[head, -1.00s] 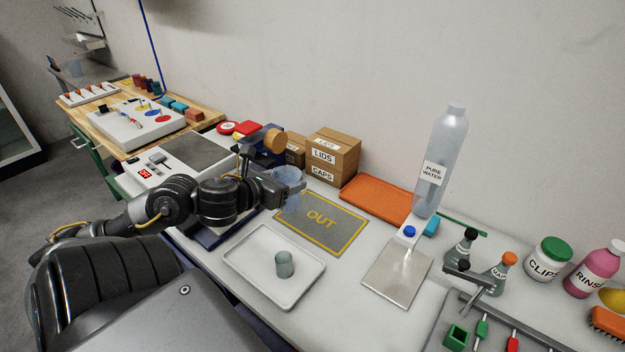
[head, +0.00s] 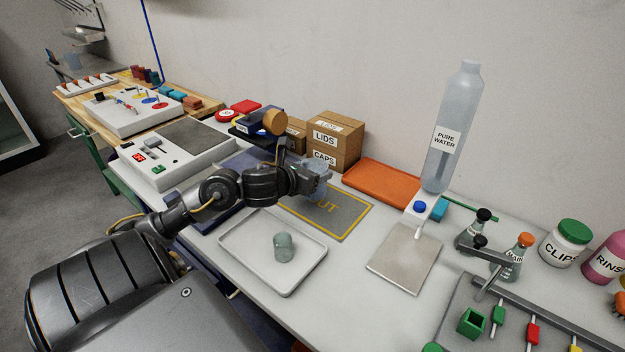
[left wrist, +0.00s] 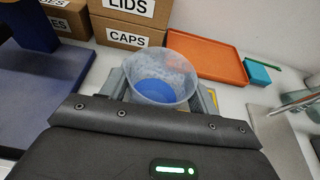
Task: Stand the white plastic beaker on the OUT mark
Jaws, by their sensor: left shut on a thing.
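The white plastic beaker (head: 319,166) is translucent and is held by my left gripper (head: 316,180), which is shut on it. In the left wrist view the beaker (left wrist: 176,65) is open at the top and shows blue inside. The OUT mark (head: 346,216) is a grey mat with a yellow border and yellow lettering. The beaker and gripper overlap the back left part of the mat in the head view and hide part of its lettering. I cannot tell whether the beaker's base touches the mat. My right gripper is not in view.
A white tray (head: 240,257) with a small grey-green cup (head: 284,247) lies in front of the mat. Cardboard boxes (head: 335,145) and an orange tray (head: 390,187) stand behind it. A steel plate (head: 404,258) and a tall water bottle (head: 455,125) are to the right.

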